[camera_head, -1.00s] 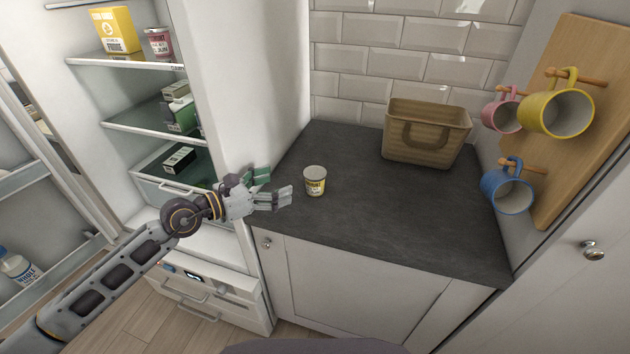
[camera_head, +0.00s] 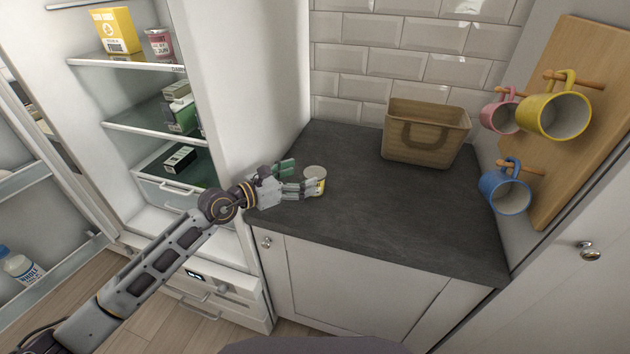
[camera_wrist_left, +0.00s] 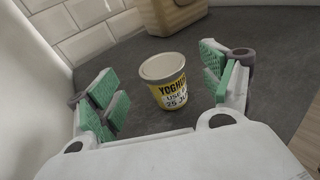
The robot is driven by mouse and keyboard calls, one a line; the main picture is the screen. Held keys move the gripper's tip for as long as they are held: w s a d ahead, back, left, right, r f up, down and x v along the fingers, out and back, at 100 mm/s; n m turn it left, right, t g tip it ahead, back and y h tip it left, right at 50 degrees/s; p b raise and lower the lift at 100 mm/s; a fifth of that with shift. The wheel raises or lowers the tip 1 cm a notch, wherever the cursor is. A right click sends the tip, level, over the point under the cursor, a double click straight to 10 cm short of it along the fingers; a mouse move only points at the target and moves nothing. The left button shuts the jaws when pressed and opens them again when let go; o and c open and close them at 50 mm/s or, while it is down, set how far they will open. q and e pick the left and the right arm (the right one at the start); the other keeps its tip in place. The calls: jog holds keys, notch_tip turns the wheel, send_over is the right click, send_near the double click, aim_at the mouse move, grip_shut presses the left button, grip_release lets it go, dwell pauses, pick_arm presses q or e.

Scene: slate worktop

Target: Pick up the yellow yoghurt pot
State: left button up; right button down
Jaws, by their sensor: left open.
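The yellow yoghurt pot (camera_head: 321,185) stands upright on the slate worktop, near its left end, with a pale lid. In the head view my left gripper (camera_head: 301,178) reaches in from the left, and its near finger hides part of the pot. In the left wrist view the pot (camera_wrist_left: 168,87) shows ahead, between the two green-padded fingers of my left gripper (camera_wrist_left: 163,91). The fingers are open wide, with a gap on both sides of the pot. My right gripper is not in view.
A woven basket (camera_head: 432,127) stands at the back of the worktop (camera_head: 385,213). Mugs, including a blue one (camera_head: 506,191) and a yellow one (camera_head: 553,115), hang on a wooden board at the right. The open fridge (camera_head: 146,123) is at the left. The worktop's middle is clear.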

aim_at(311, 174)
pick_arm(q)
jog(key=shift+w+d, duration=0.15)
jog(key=shift+d, duration=0.05)
dwell(0.3)
jog(key=shift+d, duration=0.1)
jog(key=shift+x, duration=2.1)
jog(key=shift+w+d+f, duration=0.2)
jog(key=shift+w+d, duration=0.05)
jog(key=shift+d, duration=0.05)
